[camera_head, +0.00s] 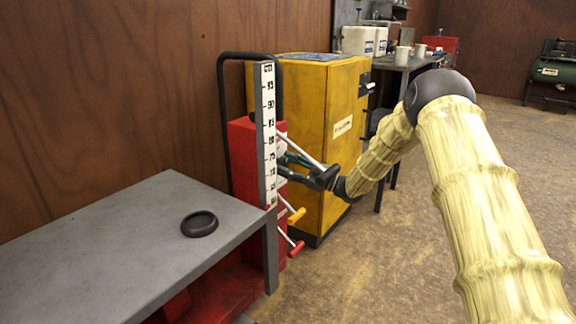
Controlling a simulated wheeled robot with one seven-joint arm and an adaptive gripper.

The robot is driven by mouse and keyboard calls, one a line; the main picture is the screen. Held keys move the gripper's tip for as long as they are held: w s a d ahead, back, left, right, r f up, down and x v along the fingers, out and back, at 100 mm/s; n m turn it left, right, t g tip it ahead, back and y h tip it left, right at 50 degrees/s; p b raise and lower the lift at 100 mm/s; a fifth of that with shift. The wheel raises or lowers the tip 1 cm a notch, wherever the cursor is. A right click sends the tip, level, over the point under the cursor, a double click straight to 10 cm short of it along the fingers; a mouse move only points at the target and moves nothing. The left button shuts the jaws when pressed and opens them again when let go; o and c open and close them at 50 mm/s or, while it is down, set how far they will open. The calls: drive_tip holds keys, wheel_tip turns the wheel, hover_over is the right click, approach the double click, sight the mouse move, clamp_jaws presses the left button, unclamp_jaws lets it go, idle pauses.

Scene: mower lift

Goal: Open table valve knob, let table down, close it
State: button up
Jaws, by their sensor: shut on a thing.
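The lift table has a grey top (120,245) at the lower left, low against its upright white height scale (268,130). A red column (243,160) stands behind the scale. Silver levers stick out from it, one with a yellow grip (297,215) and one with a red grip (296,249). My gripper (284,163) reaches in from the right with its fingers against the red column, just right of the scale. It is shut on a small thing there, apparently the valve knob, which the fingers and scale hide. Another silver rod passes just above my fingers.
A black ring-shaped dish (199,224) lies on the table top. A yellow cabinet (310,110) stands close behind my gripper. A workbench (405,65) with white containers and cups is farther back, and a green compressor (553,70) is far right. The floor at right is open.

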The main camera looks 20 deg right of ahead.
idle(0.3)
drive_tip(key=o, duration=1)
drive_tip(key=shift+o, duration=0.2)
